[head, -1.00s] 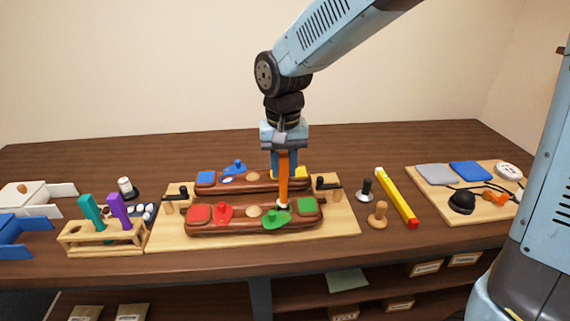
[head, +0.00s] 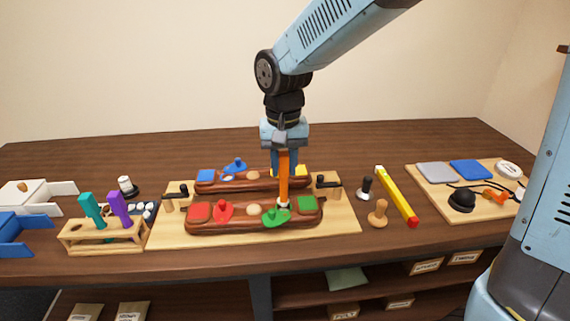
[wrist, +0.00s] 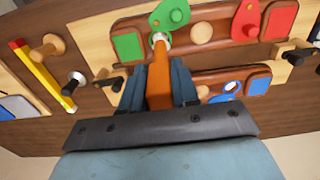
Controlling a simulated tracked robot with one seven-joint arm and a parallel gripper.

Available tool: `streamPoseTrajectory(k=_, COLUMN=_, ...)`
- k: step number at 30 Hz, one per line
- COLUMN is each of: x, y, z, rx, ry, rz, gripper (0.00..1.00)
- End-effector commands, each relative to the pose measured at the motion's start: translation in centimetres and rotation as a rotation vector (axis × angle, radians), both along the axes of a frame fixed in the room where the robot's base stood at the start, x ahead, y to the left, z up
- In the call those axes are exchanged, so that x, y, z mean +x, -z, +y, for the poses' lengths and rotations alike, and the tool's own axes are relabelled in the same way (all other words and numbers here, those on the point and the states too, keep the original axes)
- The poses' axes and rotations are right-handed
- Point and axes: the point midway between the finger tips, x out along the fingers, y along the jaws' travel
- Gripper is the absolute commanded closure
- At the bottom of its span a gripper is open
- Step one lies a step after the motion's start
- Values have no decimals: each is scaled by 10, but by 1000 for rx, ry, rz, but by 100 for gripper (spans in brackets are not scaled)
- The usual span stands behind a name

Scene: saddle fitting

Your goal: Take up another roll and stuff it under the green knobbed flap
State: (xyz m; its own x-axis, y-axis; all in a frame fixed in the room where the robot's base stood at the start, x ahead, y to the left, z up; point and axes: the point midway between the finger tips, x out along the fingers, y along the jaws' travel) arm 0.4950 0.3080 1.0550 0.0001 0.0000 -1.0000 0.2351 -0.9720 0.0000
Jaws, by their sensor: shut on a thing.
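My gripper (head: 285,163) is shut on an upright orange tool (head: 284,184); in the wrist view the orange tool (wrist: 159,82) sits between both fingers. A small white piece (head: 284,205) shows at the tool's lower end, by the edge of the green knobbed flap (head: 275,217). In the wrist view the white piece (wrist: 160,38) is close beside the green flap (wrist: 168,16); whether it is a roll, and whether it is under the flap, I cannot tell. The flap lies on the front brown saddle (head: 253,224). White rolls (head: 145,210) lie behind the wooden rack at the left.
The rack (head: 100,240) holds a teal tool (head: 91,211) and a purple tool (head: 120,209). Dark clamps stand at both ends. A yellow bar (head: 396,197) lies to the right.

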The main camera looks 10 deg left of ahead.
Motion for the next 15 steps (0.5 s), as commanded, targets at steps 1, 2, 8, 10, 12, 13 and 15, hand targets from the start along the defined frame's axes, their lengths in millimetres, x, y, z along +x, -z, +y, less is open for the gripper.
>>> streamPoseTrajectory(k=1, x=0, y=0, z=0, rx=0, ry=0, rz=0, gripper=92)
streamPoseTrajectory(k=2, x=0, y=0, z=0, rx=0, ry=0, rz=0, gripper=92)
streamPoseTrajectory(k=8, x=0, y=3, z=0, rx=0, ry=1, rz=0, gripper=92)
streamPoseTrajectory(k=10, x=0, y=4, z=0, rx=0, ry=1, rz=0, gripper=92)
streamPoseTrajectory(k=12, x=0, y=5, z=0, rx=0, ry=1, rz=0, gripper=92)
streamPoseTrajectory(k=13, x=0, y=6, z=0, rx=0, ry=1, rz=-1, gripper=92)
streamPoseTrajectory(k=15, x=0, y=7, z=0, rx=0, ry=1, rz=-1, gripper=92)
